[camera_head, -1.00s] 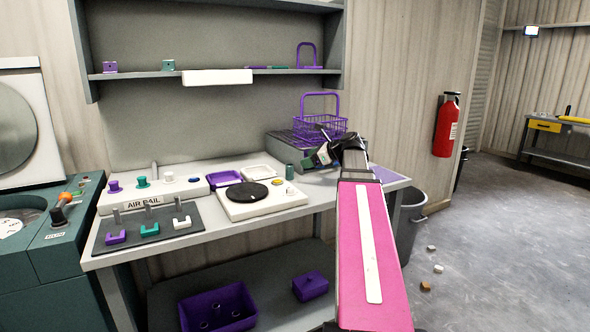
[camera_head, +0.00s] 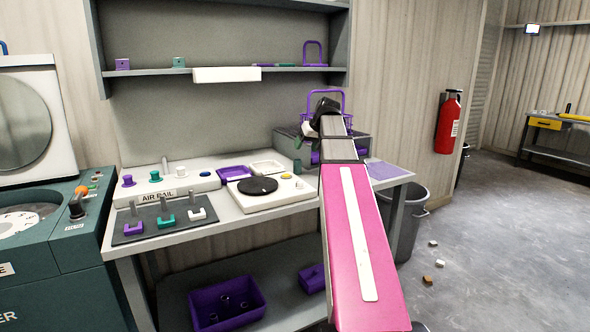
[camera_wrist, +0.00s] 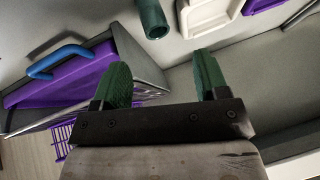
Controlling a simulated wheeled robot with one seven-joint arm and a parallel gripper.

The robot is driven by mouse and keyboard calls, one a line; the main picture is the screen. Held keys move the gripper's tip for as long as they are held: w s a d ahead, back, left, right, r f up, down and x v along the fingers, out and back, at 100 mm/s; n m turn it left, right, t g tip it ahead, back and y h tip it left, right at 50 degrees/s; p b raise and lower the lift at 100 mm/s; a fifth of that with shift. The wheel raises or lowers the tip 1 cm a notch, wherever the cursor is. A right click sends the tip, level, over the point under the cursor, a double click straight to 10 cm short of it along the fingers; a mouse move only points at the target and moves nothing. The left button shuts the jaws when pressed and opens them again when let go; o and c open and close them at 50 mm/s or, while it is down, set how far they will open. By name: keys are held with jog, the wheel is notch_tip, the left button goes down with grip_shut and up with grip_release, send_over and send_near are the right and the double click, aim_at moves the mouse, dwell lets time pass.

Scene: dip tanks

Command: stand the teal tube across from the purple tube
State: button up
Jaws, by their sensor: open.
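The teal tube (camera_head: 297,166) stands upright on the bench, right of the white unit with the black disc. In the wrist view the teal tube (camera_wrist: 152,18) is beyond my fingertips, with its dark open end showing. My gripper (camera_wrist: 162,62) is open and empty, with its two green fingers apart and the tube not between them. In the head view my arm mostly hides the gripper. I cannot pick out a purple tube. The teal machine at left has a round well with a pale disc (camera_head: 20,222), cut off by the picture edge.
A grey unit (camera_head: 362,148) and a purple basket (camera_head: 345,98) stand close behind my arm. A white block marked AIR RAIL (camera_head: 170,190) and a dark mat (camera_head: 135,232) with small coloured holders are at left. A purple tray (camera_head: 234,173) lies behind the black disc (camera_head: 257,186).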

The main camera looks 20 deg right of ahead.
aim_at(297, 161)
jog(key=w+f+n, duration=0.1)
jog(key=f, duration=0.1)
jog(key=w+a+f+n, duration=0.1)
jog(key=w+f, duration=0.1)
jog(key=f, duration=0.1)
jog(key=w+a+f+n+h, duration=0.1)
jog(key=w+f, duration=0.1)
jog(key=f, duration=0.1)
jog(key=shift+w+a+f+n, duration=0.1)
jog(key=shift+w+f+n, duration=0.05)
jog(key=shift+n, duration=0.15)
jog(key=c, duration=1.1)
jog(key=shift+r, duration=0.2)
